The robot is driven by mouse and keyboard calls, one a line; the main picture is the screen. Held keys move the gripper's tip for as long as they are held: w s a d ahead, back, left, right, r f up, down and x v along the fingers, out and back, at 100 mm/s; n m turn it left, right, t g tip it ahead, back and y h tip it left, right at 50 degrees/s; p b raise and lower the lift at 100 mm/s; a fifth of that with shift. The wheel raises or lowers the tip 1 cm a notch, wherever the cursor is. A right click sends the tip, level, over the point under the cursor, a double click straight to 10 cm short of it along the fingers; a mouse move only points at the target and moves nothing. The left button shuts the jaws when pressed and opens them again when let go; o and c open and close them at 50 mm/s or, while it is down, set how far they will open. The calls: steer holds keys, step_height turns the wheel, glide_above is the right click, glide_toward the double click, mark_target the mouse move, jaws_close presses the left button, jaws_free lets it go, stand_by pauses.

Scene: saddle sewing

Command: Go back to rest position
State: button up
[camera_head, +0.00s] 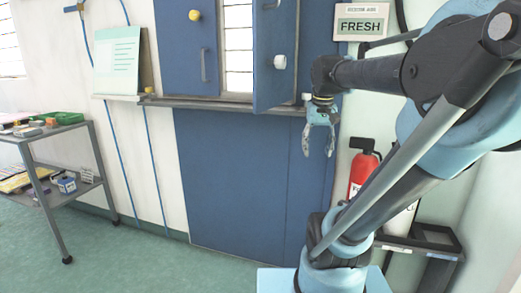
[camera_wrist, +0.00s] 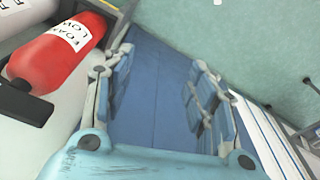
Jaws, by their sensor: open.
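My gripper (camera_head: 320,140) hangs pointing down in front of the right part of the blue wall panel, in the head view. Its two fingers are spread apart with nothing between them. In the wrist view my gripper (camera_wrist: 160,95) also shows open and empty, with the blue panel (camera_wrist: 155,75) and the green floor (camera_wrist: 230,40) beyond it. My arm reaches in from the right side of the head view, bent at the elbow.
A blue shutter door (camera_head: 272,60) with a white knob stands open above a ledge (camera_head: 215,104). A shelf cart (camera_head: 50,135) with small items is at left. Floor between is clear.

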steer(key=s+f, duration=0.5)
steer(key=f, duration=0.4)
steer(key=s+f, duration=0.6)
steer(key=f, duration=0.4)
steer(key=shift+s+t, duration=0.3)
steer(key=shift+w+f, duration=0.15)
steer(key=shift+w, duration=0.3)
steer(key=shift+c, duration=0.4)
